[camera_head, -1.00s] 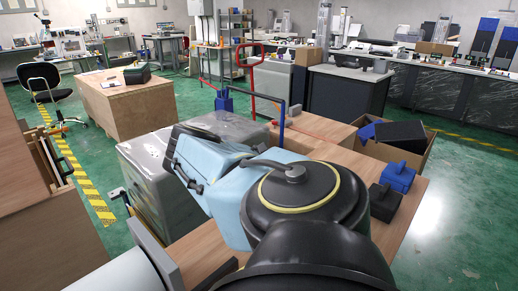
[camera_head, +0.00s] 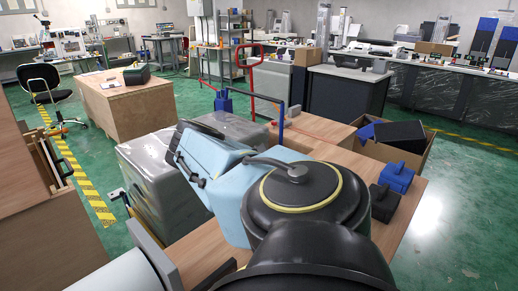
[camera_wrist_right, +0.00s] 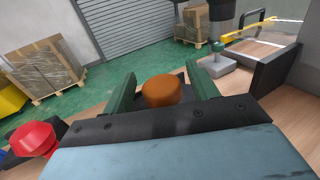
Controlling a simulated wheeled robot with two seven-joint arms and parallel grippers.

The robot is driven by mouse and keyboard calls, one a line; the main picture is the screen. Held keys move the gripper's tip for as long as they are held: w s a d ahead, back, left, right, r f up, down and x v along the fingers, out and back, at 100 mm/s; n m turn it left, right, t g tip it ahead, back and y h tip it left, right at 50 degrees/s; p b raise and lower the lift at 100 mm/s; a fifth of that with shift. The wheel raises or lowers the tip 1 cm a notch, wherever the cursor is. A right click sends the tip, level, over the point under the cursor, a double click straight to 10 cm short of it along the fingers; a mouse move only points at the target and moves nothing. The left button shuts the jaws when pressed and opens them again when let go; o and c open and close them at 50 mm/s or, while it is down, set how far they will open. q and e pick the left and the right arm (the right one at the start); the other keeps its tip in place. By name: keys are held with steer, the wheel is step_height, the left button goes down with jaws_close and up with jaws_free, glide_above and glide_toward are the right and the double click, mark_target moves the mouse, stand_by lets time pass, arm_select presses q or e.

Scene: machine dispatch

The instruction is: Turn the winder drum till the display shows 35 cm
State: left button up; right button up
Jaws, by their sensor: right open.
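In the right wrist view, my right gripper (camera_wrist_right: 161,76) is open, with its two green fingers apart. A round orange-brown knob (camera_wrist_right: 162,91) shows between the fingers, with a gap on its right side; I cannot tell whether it touches the left finger. I cannot tell whether this knob belongs to the winder drum. In the head view, my light blue right arm covers much of the work table and hides what lies beyond it. No readable display shows in either view. My left gripper is not in view.
In the right wrist view, a red knob (camera_wrist_right: 35,139) is at left and a green-topped post (camera_wrist_right: 216,48) at right, beside a dark upright plate (camera_wrist_right: 276,68). In the head view, blue-and-black blocks (camera_head: 396,177) and an open cardboard box (camera_head: 411,158) are at right.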

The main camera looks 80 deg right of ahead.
steer(key=shift+r, duration=0.5)
step_height(320, 180, up, 7)
steer(key=p, duration=0.5)
steer(key=shift+r+p, duration=1)
steer(key=shift+p, duration=0.15)
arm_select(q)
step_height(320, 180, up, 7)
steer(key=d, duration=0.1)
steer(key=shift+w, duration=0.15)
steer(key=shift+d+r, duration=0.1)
arm_select(e)
steer(key=shift+o, duration=0.2)
